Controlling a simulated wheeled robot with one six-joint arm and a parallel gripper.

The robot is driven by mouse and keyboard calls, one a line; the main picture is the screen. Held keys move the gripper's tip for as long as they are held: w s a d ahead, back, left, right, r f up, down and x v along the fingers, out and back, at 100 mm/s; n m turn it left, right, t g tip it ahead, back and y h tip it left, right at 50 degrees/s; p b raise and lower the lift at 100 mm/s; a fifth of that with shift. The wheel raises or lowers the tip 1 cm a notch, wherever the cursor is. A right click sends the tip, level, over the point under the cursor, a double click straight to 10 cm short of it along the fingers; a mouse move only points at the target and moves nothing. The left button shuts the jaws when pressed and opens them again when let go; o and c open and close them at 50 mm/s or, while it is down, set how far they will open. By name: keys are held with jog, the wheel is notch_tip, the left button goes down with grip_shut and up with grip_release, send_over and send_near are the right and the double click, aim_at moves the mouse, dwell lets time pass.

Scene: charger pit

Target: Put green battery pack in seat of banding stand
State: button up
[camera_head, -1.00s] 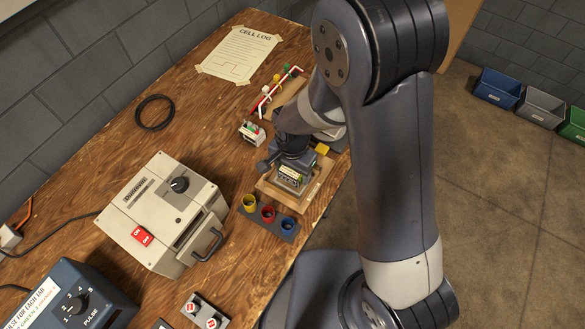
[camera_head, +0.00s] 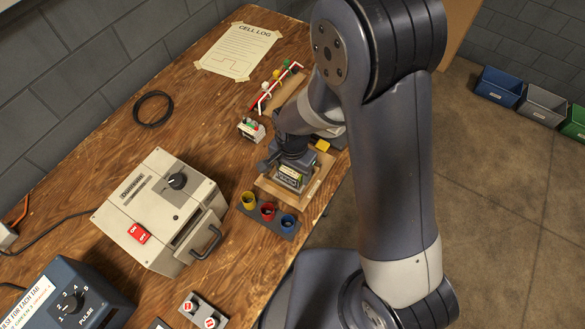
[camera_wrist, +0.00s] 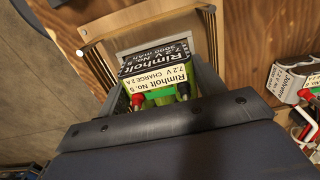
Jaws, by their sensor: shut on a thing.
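I cannot tell for certain which fixture is the banding stand.
A grey block holds yellow, red and blue cups (camera_head: 267,211) beside the tray. A white labelled pack (camera_head: 251,130) stands behind it, and a red rack (camera_head: 275,88) farther back. A beige machine (camera_head: 160,210) stands left. The table near the black cable coil (camera_head: 153,109) is clear.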

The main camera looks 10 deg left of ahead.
jog(key=shift+f, duration=0.15)
dwell(0.3)
jog(key=o, duration=1.3)
jog(key=shift+o, duration=0.2)
jog(key=shift+r+p, duration=2.25)
jog(key=shift+r, duration=1.3)
jog(key=shift+f, duration=0.1)
